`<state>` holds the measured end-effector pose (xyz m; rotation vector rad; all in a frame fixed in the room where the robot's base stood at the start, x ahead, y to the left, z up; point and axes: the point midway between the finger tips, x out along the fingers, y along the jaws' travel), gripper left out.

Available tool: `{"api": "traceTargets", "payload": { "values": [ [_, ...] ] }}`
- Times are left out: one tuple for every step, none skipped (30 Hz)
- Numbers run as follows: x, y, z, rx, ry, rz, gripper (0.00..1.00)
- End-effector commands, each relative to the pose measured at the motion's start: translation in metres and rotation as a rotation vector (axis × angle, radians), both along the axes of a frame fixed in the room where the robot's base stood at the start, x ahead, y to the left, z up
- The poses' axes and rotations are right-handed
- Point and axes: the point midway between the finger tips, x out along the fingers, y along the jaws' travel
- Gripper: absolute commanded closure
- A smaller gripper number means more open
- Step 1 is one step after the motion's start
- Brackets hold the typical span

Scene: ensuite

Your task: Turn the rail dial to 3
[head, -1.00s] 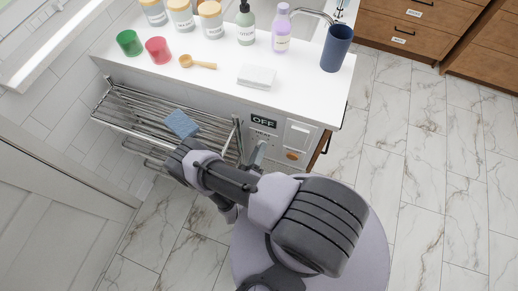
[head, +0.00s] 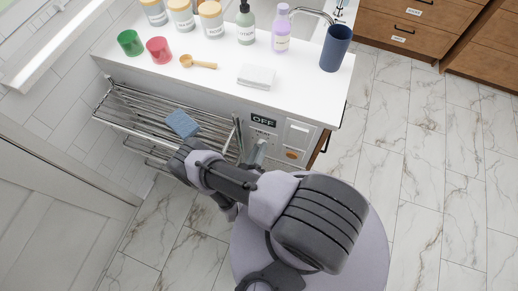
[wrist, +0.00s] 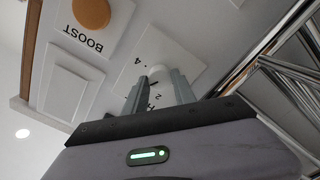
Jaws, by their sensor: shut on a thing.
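The rail dial (wrist: 158,72) is a pale round knob on a white plate with a "4" mark beside it. It shows between the fingers of my gripper (wrist: 159,90) in the wrist view. The gripper is shut on it. Most of the dial's scale and its pointer are hidden by the fingers, so I cannot read the setting. In the head view my gripper (head: 257,153) is at the front panel below the counter, and the dial is hidden there. The display (head: 261,115) above reads OFF.
A chrome towel rail (head: 130,112) with a blue cloth (head: 183,123) is left of the panel. An orange BOOST button (wrist: 91,12) and a switch plate (wrist: 72,88) are beside the dial. The counter (head: 215,75) above holds jars, cups and bottles. Marble floor is open at right.

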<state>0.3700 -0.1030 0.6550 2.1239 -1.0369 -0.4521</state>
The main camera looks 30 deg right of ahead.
Motion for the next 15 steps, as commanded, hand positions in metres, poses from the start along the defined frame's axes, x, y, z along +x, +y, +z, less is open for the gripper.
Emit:
{"api": "traceTargets", "payload": {
  "values": [
    [0.0004, 0.0000, 0.0008, 0.000, -0.002, -0.001, 1.00],
    [0.0004, 0.0000, 0.0008, 0.000, -0.002, -0.001, 0.62],
    [0.0004, 0.0000, 0.0008, 0.000, -0.002, -0.001, 0.54],
    [0.0003, 0.0000, 0.0008, 0.000, -0.002, -0.001, 0.49],
    [0.0003, 0.0000, 0.0006, -0.001, -0.002, -0.001, 0.46],
    [0.0003, 0.0000, 0.0006, -0.001, -0.002, -0.001, 0.46],
    [0.0003, -0.0001, 0.0006, 0.000, -0.001, -0.001, 0.46],
    [0.0002, 0.0001, 0.0005, 0.000, -0.001, -0.001, 0.46],
    [0.0002, 0.0000, 0.0004, 0.000, -0.001, -0.001, 0.46],
    [0.0002, 0.0000, 0.0004, -0.001, 0.000, -0.001, 0.46],
    [0.0001, 0.0000, 0.0004, -0.001, 0.000, -0.001, 0.46],
    [0.0002, 0.0000, 0.0003, -0.001, 0.000, -0.001, 0.46],
    [0.0000, 0.0004, 0.0003, 0.000, 0.000, 0.000, 0.46],
    [-0.0003, 0.0013, 0.0003, -0.001, 0.000, 0.001, 0.46],
    [-0.0016, 0.0039, 0.0005, -0.001, 0.001, 0.003, 0.46]
  ]
}}
